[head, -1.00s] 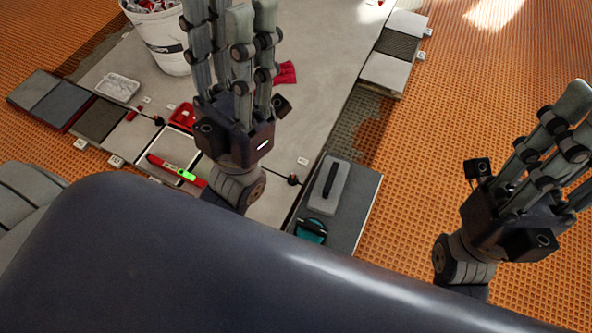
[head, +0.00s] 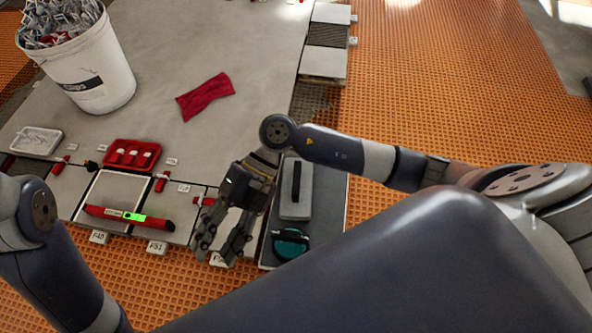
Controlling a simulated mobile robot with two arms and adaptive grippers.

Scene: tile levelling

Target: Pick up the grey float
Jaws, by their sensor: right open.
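The grey float (head: 306,193), a grey rectangular pad with a black bar handle (head: 296,182), lies on a dark slab right of centre in the head view. My right gripper (head: 222,247) is open and empty, to the left of the float, its fingers pointing toward the bottom of the picture. It is apart from the float in the picture; its height above the floor is hard to tell. My right forearm passes just beyond the float's far end. Only links of my left arm show at the lower left; its gripper is out of view.
A teal suction cup (head: 290,244) sits on the dark slab (head: 331,222) below the float. A red level (head: 128,217) lies across tiles to the left, near a red tray (head: 132,154). A red cloth (head: 205,96) and a white bucket (head: 85,75) stand farther back.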

